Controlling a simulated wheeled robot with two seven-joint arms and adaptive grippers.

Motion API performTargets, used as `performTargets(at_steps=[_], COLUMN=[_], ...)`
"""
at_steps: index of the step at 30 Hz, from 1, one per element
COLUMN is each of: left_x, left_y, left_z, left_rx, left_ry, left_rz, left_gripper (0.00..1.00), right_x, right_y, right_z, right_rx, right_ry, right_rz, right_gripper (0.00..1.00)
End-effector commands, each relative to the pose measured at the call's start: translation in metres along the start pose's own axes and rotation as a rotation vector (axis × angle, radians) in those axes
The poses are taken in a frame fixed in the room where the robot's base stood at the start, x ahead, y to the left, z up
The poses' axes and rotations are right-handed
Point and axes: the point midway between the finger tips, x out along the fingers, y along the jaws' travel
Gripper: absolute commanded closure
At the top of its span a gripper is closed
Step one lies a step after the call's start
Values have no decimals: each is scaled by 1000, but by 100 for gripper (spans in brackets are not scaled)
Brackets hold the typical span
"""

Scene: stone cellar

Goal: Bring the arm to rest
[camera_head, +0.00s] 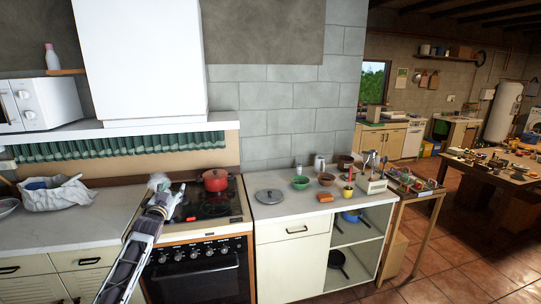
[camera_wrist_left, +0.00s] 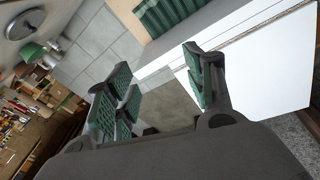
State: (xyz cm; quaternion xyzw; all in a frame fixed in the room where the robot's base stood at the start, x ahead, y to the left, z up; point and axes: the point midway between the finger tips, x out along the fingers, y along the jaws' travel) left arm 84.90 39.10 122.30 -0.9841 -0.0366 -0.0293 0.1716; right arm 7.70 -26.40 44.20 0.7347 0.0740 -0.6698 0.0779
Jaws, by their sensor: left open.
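My left arm comes in from the lower left in the head view and reaches up in front of the stove. My left gripper (camera_head: 169,189) is at its upper end, over the left part of the black cooktop (camera_head: 212,208) in the picture. In the left wrist view the two green-padded fingers of my left gripper (camera_wrist_left: 162,84) stand apart, with nothing between them. My right gripper is not in view.
A red pot (camera_head: 215,180) stands on the cooktop near the gripper. A lid (camera_head: 269,196), a green bowl (camera_head: 300,182) and other items stand on the right counter. A cloth-lined basket (camera_head: 55,195) is on the left counter. Tiled floor (camera_head: 430,285) lies open at right.

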Motion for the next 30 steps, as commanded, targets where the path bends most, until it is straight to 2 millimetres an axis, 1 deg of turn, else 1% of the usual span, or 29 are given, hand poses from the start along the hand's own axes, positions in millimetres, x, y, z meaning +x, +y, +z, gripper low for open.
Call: performTargets(at_steps=[1,5,8,14,15,17,18,23,24,26,27,29,30], left_x=[-2,-9,-17,-43,-50,-60,-68,-102,-112,-127,-137,-153,-164], left_y=[7,21,34,67,74,84,90,116,123,132,138,147,154], left_z=[16,50,83,162,178,201,217,277,292,314,328,348,362], left_rx=[-1,-4,-7,-15,-17,-19,-20,-27,-28,-30,-31,-33,-34], left_ry=[-22,-71,-118,-231,-254,-290,-313,-406,-429,-464,-487,-521,-544], left_rz=[8,24,39,76,83,94,102,132,140,151,158,170,177], left_gripper=[47,47,47,47,47,47,47,47,47,47,47,47,47], right_x=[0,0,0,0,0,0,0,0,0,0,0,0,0], right_y=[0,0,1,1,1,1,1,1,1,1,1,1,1], right_z=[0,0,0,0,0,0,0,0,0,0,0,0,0], right_rx=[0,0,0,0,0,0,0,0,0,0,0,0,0], right_ry=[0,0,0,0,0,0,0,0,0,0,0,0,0], right_rz=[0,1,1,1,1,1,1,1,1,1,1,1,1], right_gripper=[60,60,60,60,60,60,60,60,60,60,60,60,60])
